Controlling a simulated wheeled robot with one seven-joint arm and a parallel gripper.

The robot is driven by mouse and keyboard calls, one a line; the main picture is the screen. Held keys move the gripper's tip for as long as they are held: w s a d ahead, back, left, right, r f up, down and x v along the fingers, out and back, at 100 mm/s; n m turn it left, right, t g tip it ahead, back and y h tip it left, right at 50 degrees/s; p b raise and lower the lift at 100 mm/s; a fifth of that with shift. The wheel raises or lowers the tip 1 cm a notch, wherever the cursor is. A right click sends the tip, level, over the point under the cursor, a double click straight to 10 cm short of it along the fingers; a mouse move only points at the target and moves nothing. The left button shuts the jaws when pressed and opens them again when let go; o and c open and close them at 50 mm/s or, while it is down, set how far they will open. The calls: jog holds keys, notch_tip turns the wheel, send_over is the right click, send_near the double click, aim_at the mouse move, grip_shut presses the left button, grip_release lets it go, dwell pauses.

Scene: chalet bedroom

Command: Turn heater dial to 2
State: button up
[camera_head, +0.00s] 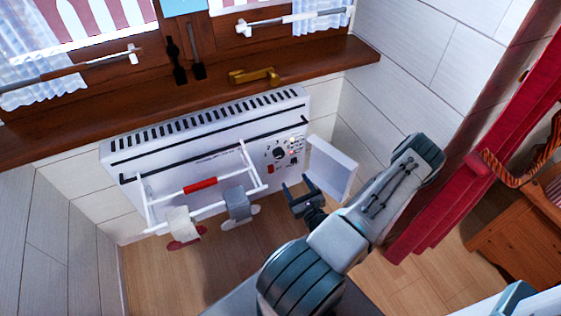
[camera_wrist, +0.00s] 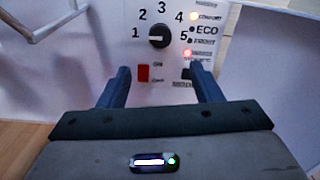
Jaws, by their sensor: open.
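The white heater (camera_head: 215,130) hangs on the wall below the window sill. Its control panel is at the right end, with a round black dial (camera_head: 278,152). In the wrist view the dial (camera_wrist: 159,36) sits among the printed numbers 1 to 5. A light mark on its left side seems to face the 1, but it is small. My gripper (camera_head: 298,185) is open and empty in front of the panel. In the wrist view its fingers (camera_wrist: 160,75) are spread below the dial, to its left and right, apart from it.
A white flap (camera_head: 331,168) stands open right of the panel. A white rack (camera_head: 155,212) with a red bar and hanging cloths projects at the left. A red switch (camera_wrist: 143,73) is below the dial, and lit indicators are at its right. A red curtain (camera_head: 462,170) hangs further right.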

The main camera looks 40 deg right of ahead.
aim_at(280, 156)
jog(key=b+x, duration=0.2)
jog(key=x, duration=1)
jog(key=shift+b, duration=0.3)
jog(key=c, duration=1)
